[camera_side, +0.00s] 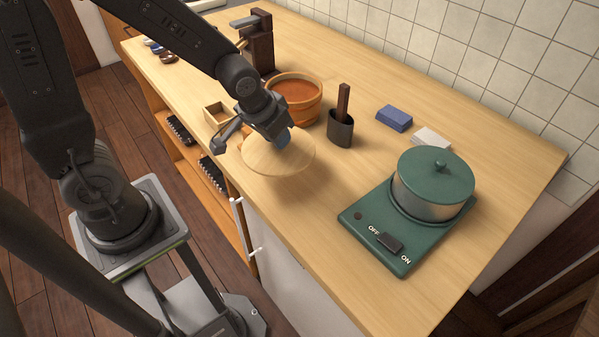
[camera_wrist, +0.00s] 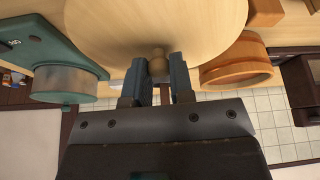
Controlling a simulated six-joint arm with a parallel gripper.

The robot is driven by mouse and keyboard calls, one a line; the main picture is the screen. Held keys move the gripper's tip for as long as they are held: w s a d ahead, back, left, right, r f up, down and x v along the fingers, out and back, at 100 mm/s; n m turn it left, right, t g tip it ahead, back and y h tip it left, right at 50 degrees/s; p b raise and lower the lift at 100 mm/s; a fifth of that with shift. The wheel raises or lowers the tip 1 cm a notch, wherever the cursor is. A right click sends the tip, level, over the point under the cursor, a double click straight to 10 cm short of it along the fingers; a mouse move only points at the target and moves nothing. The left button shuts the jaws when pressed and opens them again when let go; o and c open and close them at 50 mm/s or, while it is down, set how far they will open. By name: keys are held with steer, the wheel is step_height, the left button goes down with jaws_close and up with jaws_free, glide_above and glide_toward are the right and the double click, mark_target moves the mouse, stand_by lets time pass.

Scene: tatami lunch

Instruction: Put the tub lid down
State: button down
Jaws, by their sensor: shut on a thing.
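The tub lid (camera_side: 265,154) is a round, pale wooden disc. My gripper (camera_side: 281,140) is shut on its knob and holds it above the counter, with a soft shadow below it. In the wrist view the lid (camera_wrist: 110,30) fills the top middle, and its round knob (camera_wrist: 158,66) sits between the two fingers of my gripper (camera_wrist: 158,72). The wooden tub (camera_side: 296,100) stands open just behind the lid, with a reddish-brown content inside. The tub also shows in the wrist view (camera_wrist: 236,70).
A green stove (camera_side: 362,226) with a lidded pot (camera_side: 432,182) stands at the right. A dark holder (camera_side: 340,130), a blue block (camera_side: 394,118) and a white block (camera_side: 431,139) are behind. A small wooden box (camera_side: 217,115) is left of the lid. The counter front (camera_side: 300,215) is clear.

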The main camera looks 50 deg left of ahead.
mark_target(300, 160)
steer(key=d+f, duration=0.1)
steer(key=d, duration=0.1)
steer(key=w+d+f, duration=0.1)
steer(key=d+f, duration=0.1)
steer(key=d, duration=0.1)
steer(key=shift+w+d+f, duration=0.25)
steer(key=shift+d+f, duration=0.05)
steer(key=shift+d, duration=0.05)
steer(key=shift+f, duration=1.95)
steer(key=c, duration=1)
jaws_free()
steer(key=shift+f, duration=0.1)
